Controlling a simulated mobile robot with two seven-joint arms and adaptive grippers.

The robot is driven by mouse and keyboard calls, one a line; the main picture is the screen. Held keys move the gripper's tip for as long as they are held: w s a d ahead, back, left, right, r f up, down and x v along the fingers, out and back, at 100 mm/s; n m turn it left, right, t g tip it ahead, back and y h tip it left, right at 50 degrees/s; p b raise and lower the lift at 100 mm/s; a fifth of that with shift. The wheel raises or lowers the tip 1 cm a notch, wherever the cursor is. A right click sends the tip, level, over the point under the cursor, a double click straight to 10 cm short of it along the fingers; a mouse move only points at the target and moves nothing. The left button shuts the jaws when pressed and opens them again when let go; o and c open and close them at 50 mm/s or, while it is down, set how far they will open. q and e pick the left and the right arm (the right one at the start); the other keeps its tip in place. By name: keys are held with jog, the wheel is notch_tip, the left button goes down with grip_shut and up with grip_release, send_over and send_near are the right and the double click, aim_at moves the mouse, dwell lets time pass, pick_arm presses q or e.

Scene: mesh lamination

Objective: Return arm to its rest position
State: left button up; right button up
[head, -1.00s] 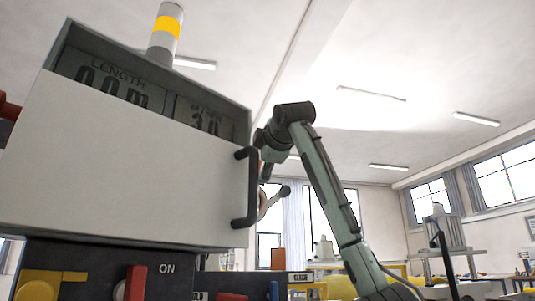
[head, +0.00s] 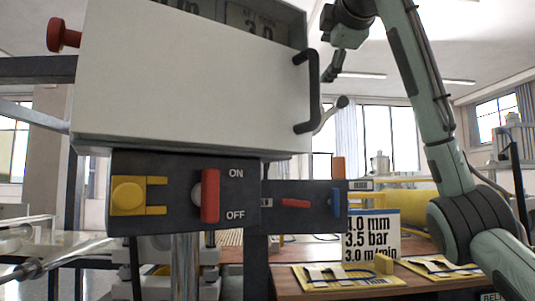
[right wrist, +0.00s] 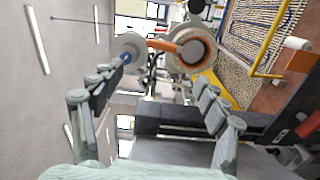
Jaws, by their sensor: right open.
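My right arm (head: 435,110) rises from the lower right and bends over at the top of the head view. My right gripper (head: 333,65) hangs just right of the black handle (head: 313,90) on the machine's pale cover (head: 190,85); I cannot tell in this view whether they touch. In the right wrist view my right gripper (right wrist: 164,72) has its fingers spread wide with nothing between them. Beyond the fingertips is an orange-and-white round part (right wrist: 192,50). My left gripper is in neither view.
Under the cover is a dark panel with a red ON/OFF switch (head: 210,196) and a yellow button (head: 128,195). A settings sign (head: 373,235) and yellow-edged sheets (head: 335,278) are on a brown table. A lever (head: 332,112) sticks out beside the handle.

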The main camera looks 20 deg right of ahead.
jog(key=shift+w, duration=0.1)
jog(key=x, duration=1.2)
jog(key=shift+a, duration=0.1)
